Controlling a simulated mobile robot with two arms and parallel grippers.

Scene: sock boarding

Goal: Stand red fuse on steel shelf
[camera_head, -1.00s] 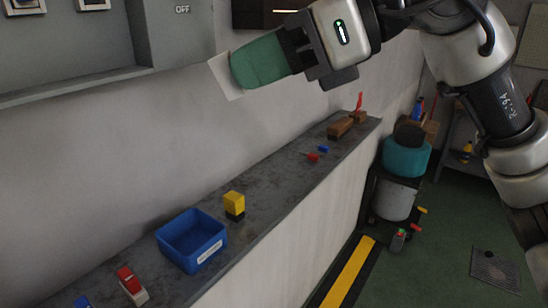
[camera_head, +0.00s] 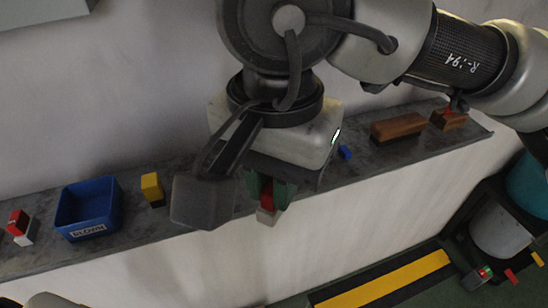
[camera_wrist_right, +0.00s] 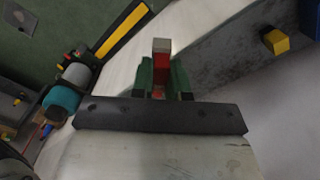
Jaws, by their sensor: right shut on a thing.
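My right gripper (camera_head: 268,200), with green fingers, is shut on the red fuse (camera_head: 265,192), a red block with a pale grey end. In the head view the pale end points down and overlaps the front edge of the steel shelf (camera_head: 395,162). The right wrist view shows the fuse (camera_wrist_right: 161,62) between the green fingers (camera_wrist_right: 161,78), its pale end outward. The dark shelf top (camera_wrist_right: 225,50) is to its right there. I cannot tell whether the fuse touches the shelf. My left gripper is not in view.
On the shelf are a blue bin (camera_head: 88,208), a yellow-and-black block (camera_head: 152,188), a red-and-white block (camera_head: 18,224), a small blue piece (camera_head: 345,152) and a brown block (camera_head: 398,128). Right of the gripper, the shelf top is partly clear.

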